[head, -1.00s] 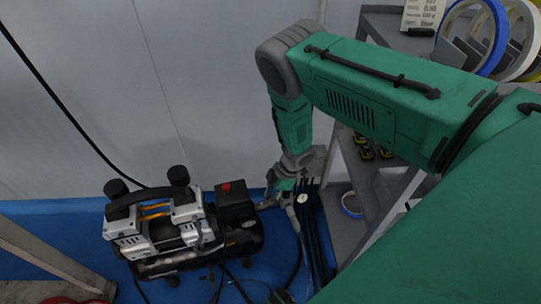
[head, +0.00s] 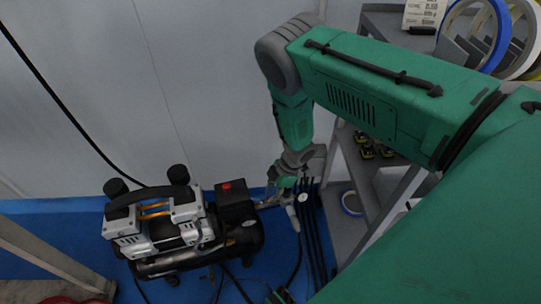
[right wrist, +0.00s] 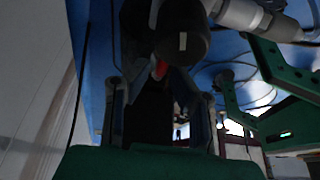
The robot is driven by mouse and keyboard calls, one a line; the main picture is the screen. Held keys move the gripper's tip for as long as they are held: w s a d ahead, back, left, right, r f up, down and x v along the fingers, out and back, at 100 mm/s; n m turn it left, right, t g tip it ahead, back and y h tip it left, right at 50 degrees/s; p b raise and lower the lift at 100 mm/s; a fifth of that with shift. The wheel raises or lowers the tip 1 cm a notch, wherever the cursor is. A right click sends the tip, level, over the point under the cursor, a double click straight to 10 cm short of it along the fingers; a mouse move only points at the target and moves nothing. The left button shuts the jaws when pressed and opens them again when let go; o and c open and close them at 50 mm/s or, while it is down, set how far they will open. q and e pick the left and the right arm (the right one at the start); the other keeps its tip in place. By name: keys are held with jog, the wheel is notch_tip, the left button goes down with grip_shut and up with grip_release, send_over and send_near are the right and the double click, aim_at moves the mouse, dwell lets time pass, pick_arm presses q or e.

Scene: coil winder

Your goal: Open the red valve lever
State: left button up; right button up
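A small red piece (right wrist: 160,68), which looks like the valve lever, shows in the right wrist view beside a dark rounded cylinder (right wrist: 182,35). I cannot make the lever out surely in the head view. The compressor (head: 150,268), black with silver heads, stands at the lower left of the head view. My right gripper (head: 279,204) is at the compressor's right end. In the right wrist view its two fingers (right wrist: 160,95) stand apart, with the red piece just beyond and between their tips. No contact can be made out. My left gripper is not in view.
A red switch (head: 227,186) sits on the compressor's black box. Black hoses (head: 313,235) run down just right of my right gripper. A grey shelf (head: 352,165) with tape rolls stands at right. A pale wall (head: 80,100) is behind.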

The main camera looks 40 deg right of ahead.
jog(key=v, duration=1)
jog(key=shift+d+r, duration=0.15)
jog(key=shift+r, duration=0.05)
jog(key=shift+s+d+r, duration=0.1)
jog(key=shift+d+r, duration=0.05)
jog(key=shift+r, duration=0.05)
